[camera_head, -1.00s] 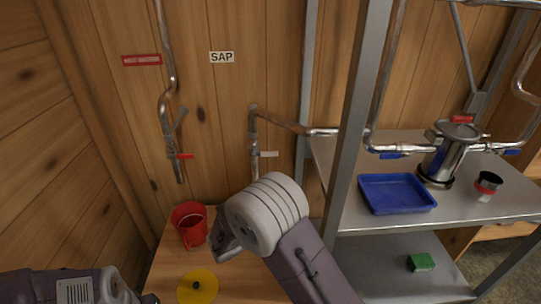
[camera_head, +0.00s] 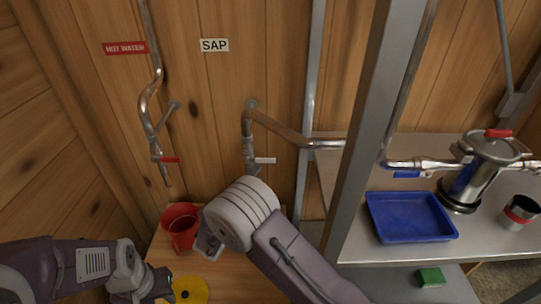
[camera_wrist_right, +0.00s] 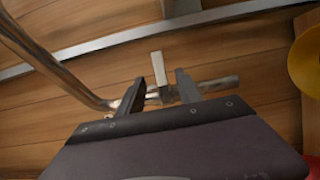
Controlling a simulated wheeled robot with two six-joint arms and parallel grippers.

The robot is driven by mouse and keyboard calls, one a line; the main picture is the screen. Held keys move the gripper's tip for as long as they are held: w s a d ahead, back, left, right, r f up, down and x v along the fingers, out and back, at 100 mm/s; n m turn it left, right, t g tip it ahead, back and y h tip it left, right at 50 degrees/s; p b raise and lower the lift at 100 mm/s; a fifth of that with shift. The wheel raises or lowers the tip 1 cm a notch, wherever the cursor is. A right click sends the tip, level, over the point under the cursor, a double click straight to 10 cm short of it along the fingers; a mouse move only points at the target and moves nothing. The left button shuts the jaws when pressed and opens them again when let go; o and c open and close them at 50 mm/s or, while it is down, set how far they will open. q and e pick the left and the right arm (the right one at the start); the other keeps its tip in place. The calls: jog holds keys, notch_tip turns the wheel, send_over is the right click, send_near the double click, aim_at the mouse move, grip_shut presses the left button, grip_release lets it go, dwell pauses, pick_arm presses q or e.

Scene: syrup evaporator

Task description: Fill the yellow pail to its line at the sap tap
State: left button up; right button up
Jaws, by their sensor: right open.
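The sap tap (camera_head: 249,150) is a metal pipe spout under the SAP sign, with a white lever (camera_head: 264,160). My right gripper (camera_wrist_right: 158,92) is open; in its wrist view the white lever (camera_wrist_right: 158,68) shows between its fingers, but I cannot tell whether they touch it. In the head view the right wrist hides most of its fingers. A yellow round thing with a dark centre (camera_head: 188,291) is at the bottom edge, cut off, probably the yellow pail; its line is not visible. My left gripper (camera_head: 156,287) is close to its left side, its jaws unclear.
A red pail (camera_head: 181,222) stands on the wooden bench left of my right gripper. A hot water tap with a red lever (camera_head: 170,160) hangs above it. A metal shelf post (camera_head: 362,150) stands right of my right arm. The shelf holds a blue tray (camera_head: 410,216) and a metal canister (camera_head: 478,180).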

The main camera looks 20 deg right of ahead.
aim_at(266, 162)
jog(key=x, duration=0.8)
jog(key=shift+w+d, duration=0.2)
jog(key=shift+d, duration=0.05)
grip_shut()
dwell(1.0)
